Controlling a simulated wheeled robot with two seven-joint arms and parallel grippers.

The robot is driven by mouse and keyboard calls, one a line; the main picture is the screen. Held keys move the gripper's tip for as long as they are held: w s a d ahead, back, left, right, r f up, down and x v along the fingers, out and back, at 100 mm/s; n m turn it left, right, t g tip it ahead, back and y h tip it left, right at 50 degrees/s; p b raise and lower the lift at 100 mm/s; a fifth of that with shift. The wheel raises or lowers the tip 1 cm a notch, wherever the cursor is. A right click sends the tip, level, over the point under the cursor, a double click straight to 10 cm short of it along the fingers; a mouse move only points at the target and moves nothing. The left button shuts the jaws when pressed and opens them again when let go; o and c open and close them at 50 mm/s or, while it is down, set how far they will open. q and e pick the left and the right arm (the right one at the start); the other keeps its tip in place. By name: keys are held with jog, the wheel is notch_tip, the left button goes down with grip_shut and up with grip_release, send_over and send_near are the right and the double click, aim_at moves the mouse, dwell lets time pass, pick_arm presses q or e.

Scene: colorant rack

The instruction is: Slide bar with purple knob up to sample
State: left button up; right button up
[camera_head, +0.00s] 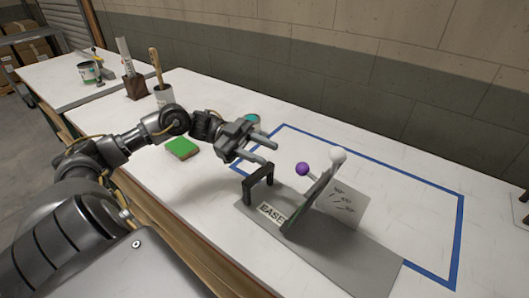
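The purple knob (303,169) sits on a thin bar beside an upright dark grey plate (308,205) of a small device. My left gripper (272,152) is to the left of the purple knob and apart from it. Its two fingers are spread with nothing between them. A white knob (338,156) is at the top of the upright plate. A tilted light panel (342,203) with dark marks stands behind the plate and is partly hidden by it; I cannot tell whether it is the sample. My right gripper is not in view.
The device's grey base (350,262) has a dark handle-like bracket (258,180) at its left end, just below my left gripper. Blue tape (457,225) outlines a mostly bare area behind. A green-topped block (182,148) and a cup with a brush (163,95) stand left on the white table.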

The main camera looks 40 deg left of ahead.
aim_at(302, 169)
pick_arm(q)
jog(key=shift+o, duration=1.3)
jog(key=n+t+p, duration=0.1)
jog(key=n+p, duration=0.2)
jog(key=s+n+t+p, duration=0.1)
jog(key=n+p, duration=0.2)
jog(key=s+d+n+t+p, duration=0.1)
jog(key=n+p, duration=0.2)
jog(key=p, duration=0.1)
jog(key=shift+r, duration=0.35)
jog(key=w+d+p, duration=0.1)
jog(key=d, duration=0.2)
jog(key=w+d+n+p, duration=0.1)
jog(key=d, duration=0.2)
jog(key=w+d+n+t+p, duration=0.1)
jog(key=d, duration=0.2)
jog(key=shift+f+y+p, duration=0.4)
jog(key=shift+w+d+f, duration=0.1)
jog(key=shift+d, duration=0.3)
grip_shut()
